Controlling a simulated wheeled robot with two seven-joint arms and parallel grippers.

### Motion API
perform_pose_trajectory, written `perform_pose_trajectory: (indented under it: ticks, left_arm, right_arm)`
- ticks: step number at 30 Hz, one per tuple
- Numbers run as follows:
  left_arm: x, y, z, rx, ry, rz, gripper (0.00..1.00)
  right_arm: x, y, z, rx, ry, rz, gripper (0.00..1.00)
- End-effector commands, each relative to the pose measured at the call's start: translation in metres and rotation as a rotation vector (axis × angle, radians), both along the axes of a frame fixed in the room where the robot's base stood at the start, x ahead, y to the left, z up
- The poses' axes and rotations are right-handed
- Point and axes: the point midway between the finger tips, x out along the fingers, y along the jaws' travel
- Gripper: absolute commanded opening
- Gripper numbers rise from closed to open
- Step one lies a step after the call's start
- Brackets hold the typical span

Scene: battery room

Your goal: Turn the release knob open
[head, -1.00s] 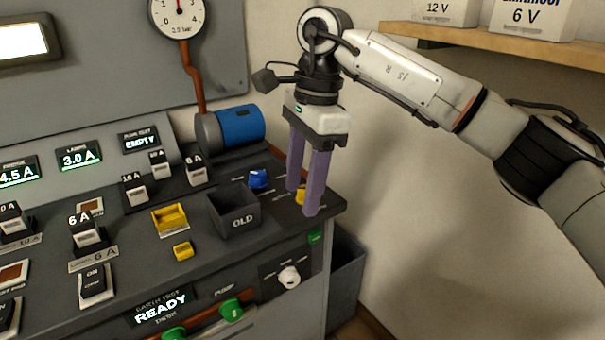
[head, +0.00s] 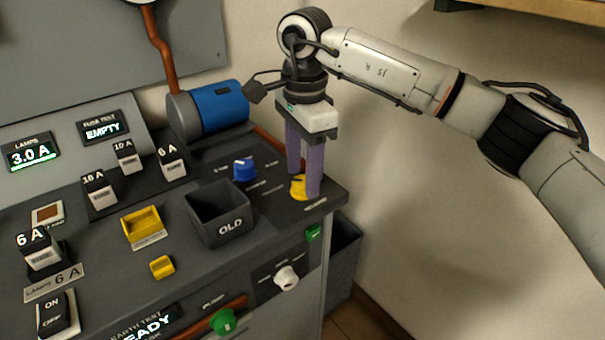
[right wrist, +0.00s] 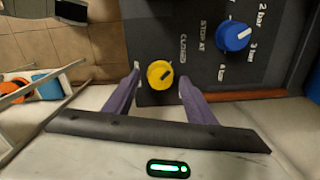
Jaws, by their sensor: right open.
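The yellow knob (head: 298,188) sits on the right end of the dark console top, partly hidden by my right gripper (head: 304,184). In the right wrist view the yellow knob (right wrist: 159,73) lies between the two purple fingers of my right gripper (right wrist: 160,78), one on each side with gaps. A dark pointer mark shows on the knob, and the word CLOSED is printed beside it. My right gripper is open and points down at the knob. My left gripper is not in view.
A blue knob (head: 244,169) with bar markings stands close behind the yellow knob. A dark open box marked OLD (head: 219,217) is to its left. A white knob (head: 286,278) and green knob (head: 223,321) are on the console front. A blue cylinder (head: 219,107) lies at the back.

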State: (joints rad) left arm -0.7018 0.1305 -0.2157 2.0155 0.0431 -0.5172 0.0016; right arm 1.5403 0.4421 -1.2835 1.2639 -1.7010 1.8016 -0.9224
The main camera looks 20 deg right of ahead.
Motion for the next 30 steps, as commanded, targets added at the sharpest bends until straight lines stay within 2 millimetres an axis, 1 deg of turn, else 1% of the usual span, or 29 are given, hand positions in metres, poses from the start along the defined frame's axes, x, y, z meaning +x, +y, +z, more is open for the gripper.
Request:
perform_pose_trajectory:
  ticks: [1, 3, 11, 12, 14, 15, 19, 26, 30]
  left_arm:
    - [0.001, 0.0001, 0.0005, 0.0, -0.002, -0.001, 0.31]
    - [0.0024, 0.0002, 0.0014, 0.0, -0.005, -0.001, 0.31]
    - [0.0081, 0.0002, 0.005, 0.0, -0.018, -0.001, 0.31]
    - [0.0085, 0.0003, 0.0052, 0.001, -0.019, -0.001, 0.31]
    - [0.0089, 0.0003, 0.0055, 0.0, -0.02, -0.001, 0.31]
    - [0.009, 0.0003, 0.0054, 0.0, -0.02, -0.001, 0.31]
    - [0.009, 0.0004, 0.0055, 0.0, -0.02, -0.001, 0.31]
    - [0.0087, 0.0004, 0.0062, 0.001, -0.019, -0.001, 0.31]
    - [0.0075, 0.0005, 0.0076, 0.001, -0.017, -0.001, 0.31]
  right_arm:
    - [-0.0002, 0.0001, -0.0047, 0.0, 0.001, 0.0, 0.5]
    - [0.0, 0.0004, -0.0081, 0.001, 0.0, 0.0, 0.5]
    - [0.0001, 0.0005, -0.0096, 0.001, -0.001, 0.0, 0.5]
    - [0.0001, 0.0005, -0.0095, 0.001, 0.0, 0.0, 0.49]
    - [0.0001, 0.0005, -0.0095, 0.001, 0.0, 0.0, 0.39]
    - [0.0001, 0.0004, -0.0094, 0.001, 0.0, 0.0, 0.32]
    - [0.0001, 0.0005, -0.0093, 0.001, 0.0, 0.0, 0.1]
    - [0.0002, 0.0005, -0.0088, 0.002, -0.001, -0.015, 0.09]
    - [0.0001, 0.0006, -0.0082, 0.001, -0.001, -0.059, 0.09]
